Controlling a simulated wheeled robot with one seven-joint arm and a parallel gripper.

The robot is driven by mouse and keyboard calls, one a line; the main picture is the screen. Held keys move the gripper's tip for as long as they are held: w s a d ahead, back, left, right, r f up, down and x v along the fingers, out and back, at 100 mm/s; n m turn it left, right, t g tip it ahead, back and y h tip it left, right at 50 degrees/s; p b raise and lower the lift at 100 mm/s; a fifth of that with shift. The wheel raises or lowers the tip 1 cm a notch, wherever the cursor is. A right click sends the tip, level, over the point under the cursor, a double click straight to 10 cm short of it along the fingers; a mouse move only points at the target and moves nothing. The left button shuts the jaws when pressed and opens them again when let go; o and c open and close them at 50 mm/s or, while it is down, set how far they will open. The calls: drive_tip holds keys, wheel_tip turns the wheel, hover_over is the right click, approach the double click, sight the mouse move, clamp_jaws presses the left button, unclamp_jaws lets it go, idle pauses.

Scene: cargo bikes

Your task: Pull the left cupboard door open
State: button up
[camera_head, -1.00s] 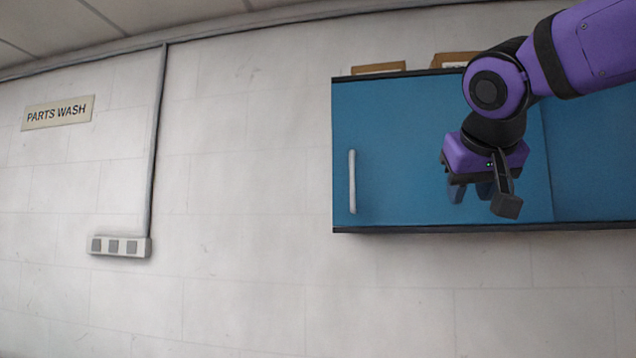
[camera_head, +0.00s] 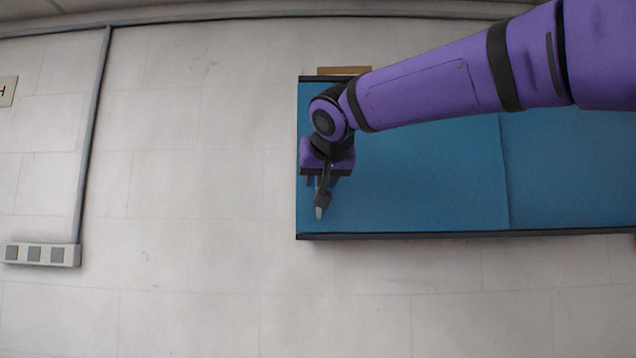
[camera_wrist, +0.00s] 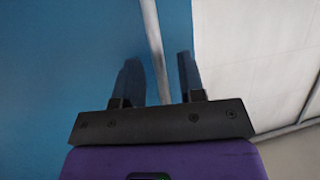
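The left cupboard door (camera_head: 430,180) is a flat blue panel and looks shut, flush with the panel to its right. Its pale vertical bar handle (camera_head: 319,213) is near the door's left edge. Only its lower end shows in the head view, the rest being hidden behind my gripper (camera_head: 319,196). In the wrist view the handle (camera_wrist: 152,28) runs down between the two fingers of my gripper (camera_wrist: 159,62). The fingers are apart, one on each side of the bar, with gaps visible. I cannot tell how deep the bar sits between them.
The right blue panel (camera_head: 570,170) continues beyond a seam. A brown box (camera_head: 343,71) sits on top of the cupboard. A pale block wall (camera_head: 200,180) surrounds it, with a socket strip (camera_head: 42,254) at the left. The space left of the cupboard is clear.

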drive_tip(key=shift+x, duration=1.05)
